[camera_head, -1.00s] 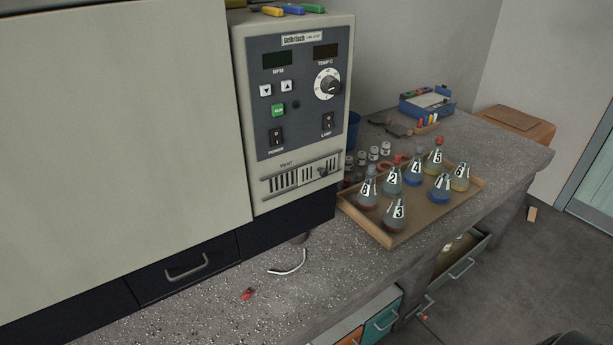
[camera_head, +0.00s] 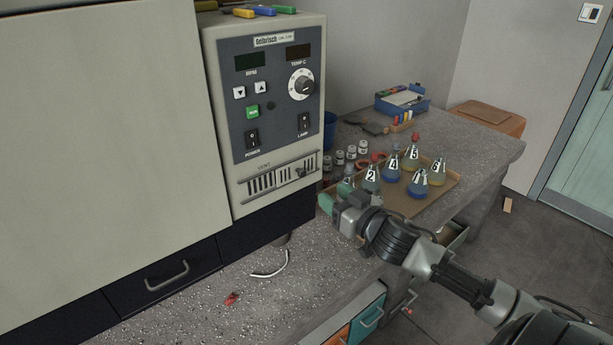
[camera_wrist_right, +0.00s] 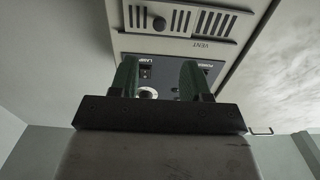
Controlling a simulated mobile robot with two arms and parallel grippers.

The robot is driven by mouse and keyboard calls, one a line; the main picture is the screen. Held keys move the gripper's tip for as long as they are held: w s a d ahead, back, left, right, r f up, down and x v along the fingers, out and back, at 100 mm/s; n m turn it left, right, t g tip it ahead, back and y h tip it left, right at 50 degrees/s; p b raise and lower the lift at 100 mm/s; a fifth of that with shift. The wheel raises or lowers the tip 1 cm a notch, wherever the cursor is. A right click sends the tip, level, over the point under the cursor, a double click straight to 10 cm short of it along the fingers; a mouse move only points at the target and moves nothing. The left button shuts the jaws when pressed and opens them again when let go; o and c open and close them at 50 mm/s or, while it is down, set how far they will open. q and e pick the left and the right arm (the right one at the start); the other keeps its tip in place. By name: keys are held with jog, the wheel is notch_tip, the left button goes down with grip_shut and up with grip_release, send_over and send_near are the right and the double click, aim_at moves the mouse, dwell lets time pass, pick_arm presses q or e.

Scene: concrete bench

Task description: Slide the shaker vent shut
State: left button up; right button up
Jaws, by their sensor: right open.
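The shaker (camera_head: 262,115) is a big cream unit with a grey control panel. Its vent (camera_head: 262,183) is a slotted strip low on the front, with a small dark knob (camera_head: 301,173) toward the right. In the right wrist view the vent (camera_wrist_right: 213,24) appears upside down, its round knob (camera_wrist_right: 159,23) ahead of the fingers; dark slots show on both sides of the knob. My right gripper (camera_head: 334,201) is open and empty, below and right of the vent, apart from it. Its green fingers (camera_wrist_right: 158,80) stand apart in the wrist view. My left gripper is not seen.
A tray (camera_head: 408,204) of numbered flasks stands right of the shaker, partly behind my right arm. A curved metal handle-like piece (camera_head: 272,272) and a small red item (camera_head: 232,298) are on the bench below. Open drawers (camera_head: 368,318) jut from the bench front.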

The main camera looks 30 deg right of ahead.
aim_at(303, 174)
jog(key=w, duration=0.3)
jog(key=w+p, duration=0.1)
jog(key=w, duration=0.6)
jog(key=shift+w+a+f, duration=0.1)
jog(key=shift+w+a, duration=0.1)
jog(key=shift+a, duration=0.2)
grip_shut()
